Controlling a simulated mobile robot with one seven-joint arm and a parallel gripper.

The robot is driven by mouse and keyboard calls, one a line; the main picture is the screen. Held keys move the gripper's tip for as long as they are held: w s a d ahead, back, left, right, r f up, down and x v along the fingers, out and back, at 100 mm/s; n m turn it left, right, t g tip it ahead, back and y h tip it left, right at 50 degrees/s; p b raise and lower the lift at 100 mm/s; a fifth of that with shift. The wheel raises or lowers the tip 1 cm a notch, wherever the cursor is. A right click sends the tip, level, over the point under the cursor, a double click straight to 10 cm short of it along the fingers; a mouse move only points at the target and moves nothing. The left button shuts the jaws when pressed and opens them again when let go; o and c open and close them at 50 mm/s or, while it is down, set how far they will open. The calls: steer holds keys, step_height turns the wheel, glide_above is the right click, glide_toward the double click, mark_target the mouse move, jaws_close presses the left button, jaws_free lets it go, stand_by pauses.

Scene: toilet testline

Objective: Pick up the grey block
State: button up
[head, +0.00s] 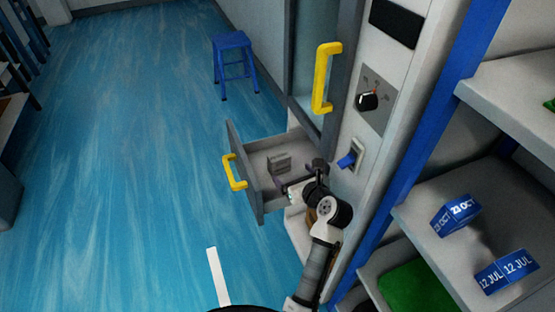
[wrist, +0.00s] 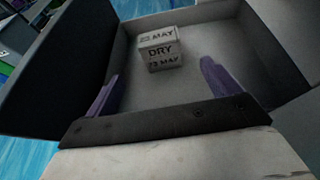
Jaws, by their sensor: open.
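The grey block (head: 279,163) lies inside the open drawer (head: 244,163) in the head view. In the wrist view the grey block (wrist: 160,49) shows dark print reading "DRY" and "23 MAY". It sits on the drawer floor (wrist: 190,75), near the far wall. My gripper (head: 285,184) is at the drawer's right side in the head view. In the wrist view my gripper (wrist: 158,88) is open and empty, its two purple fingers apart. The block is ahead of the fingertips, between their lines, and does not touch them.
The drawer front carries a yellow handle (head: 234,173). A cabinet door with a yellow handle (head: 326,77), a black knob (head: 367,101) and a blue switch (head: 347,160) are above. Shelves with blue blocks (head: 457,215) stand right.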

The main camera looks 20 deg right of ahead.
mark_target(282, 161)
steer(key=x, duration=0.6)
steer(key=shift+r+p+x, duration=0.15)
steer(key=shift+p+x, duration=0.2)
steer(key=shift+x, duration=0.95)
steer(key=shift+r+p+x, duration=0.15)
steer(key=shift+p+x, duration=0.2)
steer(key=shift+x, duration=1)
steer(key=shift+w, duration=0.1)
steer(key=c, duration=1.1)
steer(key=shift+c, duration=0.3)
steer(key=shift+r, duration=0.2)
